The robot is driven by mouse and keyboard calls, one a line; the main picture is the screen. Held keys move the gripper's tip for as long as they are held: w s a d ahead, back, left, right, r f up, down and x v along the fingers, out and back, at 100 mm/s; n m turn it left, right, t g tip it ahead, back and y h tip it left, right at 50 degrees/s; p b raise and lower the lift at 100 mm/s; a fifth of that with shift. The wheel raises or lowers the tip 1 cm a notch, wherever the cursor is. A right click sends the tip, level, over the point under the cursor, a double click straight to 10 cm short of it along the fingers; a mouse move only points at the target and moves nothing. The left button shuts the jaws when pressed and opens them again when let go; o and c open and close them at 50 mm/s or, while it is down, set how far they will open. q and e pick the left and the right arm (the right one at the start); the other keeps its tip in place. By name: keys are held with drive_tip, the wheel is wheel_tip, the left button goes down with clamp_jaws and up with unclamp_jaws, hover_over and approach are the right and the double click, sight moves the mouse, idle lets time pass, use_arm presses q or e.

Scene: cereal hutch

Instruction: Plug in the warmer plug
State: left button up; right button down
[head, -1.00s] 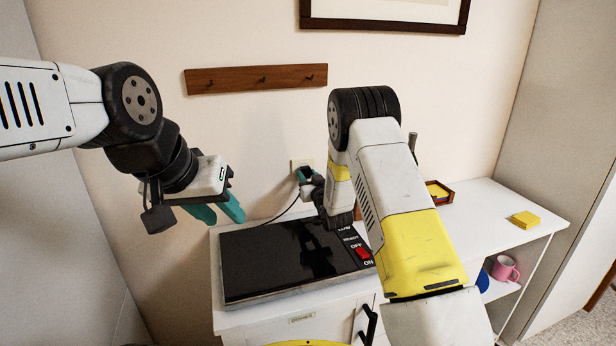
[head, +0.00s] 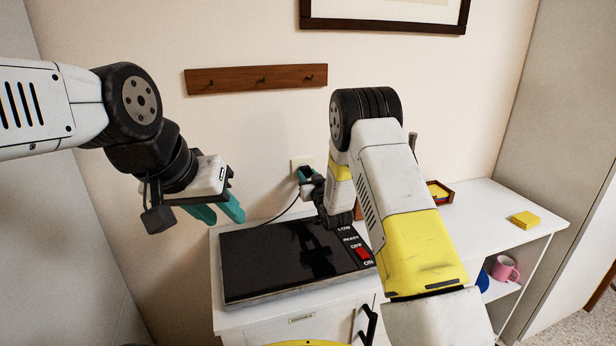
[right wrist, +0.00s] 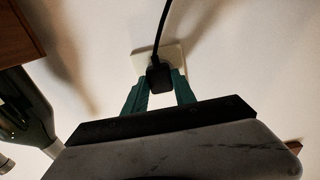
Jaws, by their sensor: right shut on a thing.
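The black warmer plug (right wrist: 159,77) is between the teal fingers of my right gripper (right wrist: 160,88), which is shut on it. The plug is up against the pale wall outlet (right wrist: 172,55); I cannot tell whether its prongs are fully in. In the head view the outlet (head: 296,162) shows on the wall behind the warmer, with my right gripper (head: 305,174) in front of it. A black cord (right wrist: 160,32) runs from the plug. The black warmer plate (head: 270,262) lies on the white cabinet, with a red switch (head: 365,254) at its right. My left gripper (head: 221,212) is open and empty, left of the warmer.
A wooden peg rail (head: 256,78) hangs on the wall above. A white counter (head: 485,212) to the right holds a wooden tray (head: 440,194) and a yellow block (head: 525,219). A pink mug (head: 505,268) stands on the shelf below.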

drive_tip(key=shift+w+a, duration=0.1)
drive_tip(key=shift+w, duration=0.25)
drive_tip(key=c, duration=0.9)
unclamp_jaws()
drive_tip(key=shift+c, duration=0.2)
drive_tip(key=v, duration=0.7)
drive_tip(key=shift+s, duration=0.35)
drive_tip(key=shift+r, duration=0.1)
